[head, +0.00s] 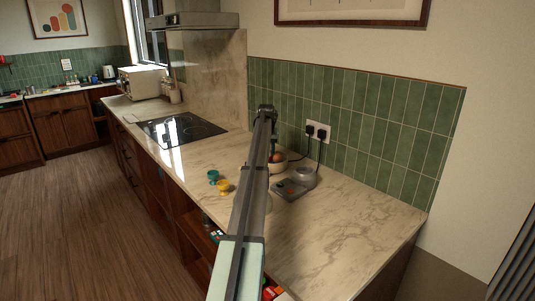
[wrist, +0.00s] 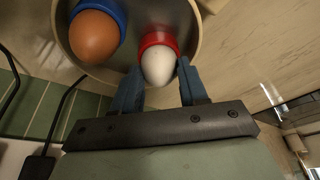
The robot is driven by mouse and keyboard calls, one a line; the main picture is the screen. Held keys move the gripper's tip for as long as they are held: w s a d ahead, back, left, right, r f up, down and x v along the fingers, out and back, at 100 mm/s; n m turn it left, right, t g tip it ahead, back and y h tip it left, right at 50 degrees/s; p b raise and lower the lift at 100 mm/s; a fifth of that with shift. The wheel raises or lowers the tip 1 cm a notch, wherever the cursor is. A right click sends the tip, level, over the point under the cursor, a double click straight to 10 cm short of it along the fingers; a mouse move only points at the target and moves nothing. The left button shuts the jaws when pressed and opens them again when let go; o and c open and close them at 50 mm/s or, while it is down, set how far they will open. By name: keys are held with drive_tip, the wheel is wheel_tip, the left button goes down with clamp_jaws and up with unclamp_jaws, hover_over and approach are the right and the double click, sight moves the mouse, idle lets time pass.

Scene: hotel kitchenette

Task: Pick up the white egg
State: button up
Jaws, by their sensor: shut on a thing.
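The white egg (wrist: 158,67) sits in a red egg cup (wrist: 160,40) in the wrist view. My gripper (wrist: 158,82) has its two blue fingers on either side of the egg and is shut on it. The egg's lower end is still within the red cup's rim. A brown egg (wrist: 94,36) in a blue cup (wrist: 116,10) stands beside it, to the left. Both cups are inside a round pale bowl (wrist: 193,48). In the head view my arm hides the egg and most of the bowl (head: 278,166).
A grey appliance (head: 296,182) with a cord to the wall socket (head: 318,131) stands right of the bowl. A teal cup (head: 213,176) and a yellow cup (head: 224,186) stand left of my arm. The counter's front right (head: 345,235) is clear.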

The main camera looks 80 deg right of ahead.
wheel_tip(320, 180, up, 9)
drive_tip(key=shift+w+f, duration=0.1)
drive_tip(key=w+a+r, duration=0.4)
drive_tip(key=w+a, duration=0.6)
drive_tip(key=w+a+f, duration=0.6)
drive_tip(key=w+a, duration=0.3)
drive_tip(key=w, duration=0.2)
drive_tip(key=shift+a, duration=0.15)
idle(0.3)
drive_tip(key=shift+f, duration=0.25)
idle(0.6)
drive_tip(key=shift+f, duration=0.7)
drive_tip(key=shift+f, duration=1.85)
idle(1.5)
